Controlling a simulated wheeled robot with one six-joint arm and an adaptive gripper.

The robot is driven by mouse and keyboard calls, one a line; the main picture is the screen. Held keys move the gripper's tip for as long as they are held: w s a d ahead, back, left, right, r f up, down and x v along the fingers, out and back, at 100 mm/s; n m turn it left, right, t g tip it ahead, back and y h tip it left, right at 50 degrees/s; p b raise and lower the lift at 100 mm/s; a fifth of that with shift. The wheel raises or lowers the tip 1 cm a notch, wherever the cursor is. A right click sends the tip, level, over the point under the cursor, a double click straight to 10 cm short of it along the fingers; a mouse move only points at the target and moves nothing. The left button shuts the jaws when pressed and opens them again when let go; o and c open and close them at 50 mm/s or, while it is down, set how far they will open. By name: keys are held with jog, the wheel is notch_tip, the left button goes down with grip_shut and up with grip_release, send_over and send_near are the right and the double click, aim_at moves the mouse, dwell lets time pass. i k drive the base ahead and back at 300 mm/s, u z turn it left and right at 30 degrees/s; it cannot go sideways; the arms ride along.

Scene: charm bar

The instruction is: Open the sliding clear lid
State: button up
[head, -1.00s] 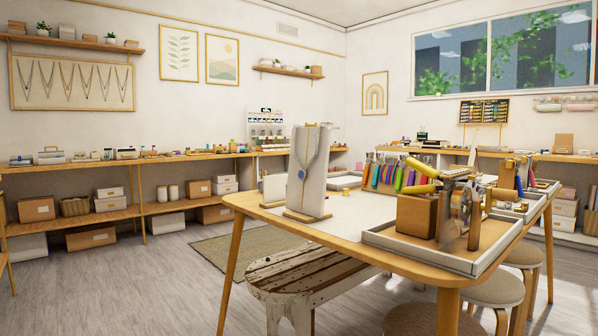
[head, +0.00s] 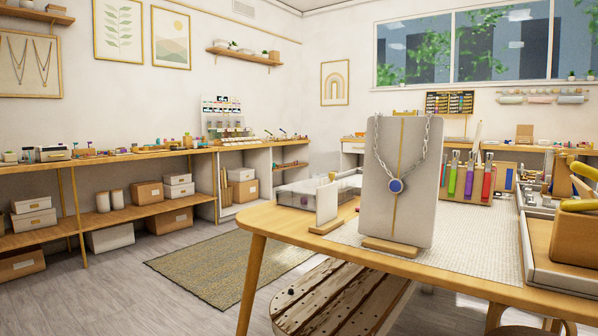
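A low, clear-topped case (head: 297,196) sits at the far left corner of the near table, behind a small white card stand. It may carry the clear lid; the lid's edges and whether it is shut are too small to tell. The card stand and the white necklace display partly hide it. My gripper is not in view.
The necklace display (head: 400,180) and the small card stand (head: 327,203) stand upright on the table (head: 440,265). A wooden bench (head: 335,300) stands below the table's front edge. A rug (head: 225,265) and open floor lie to the left, before long wall shelves.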

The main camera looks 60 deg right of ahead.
aim_at(309, 186)
jog(key=i, duration=1.2)
jog(key=z, duration=1.85)
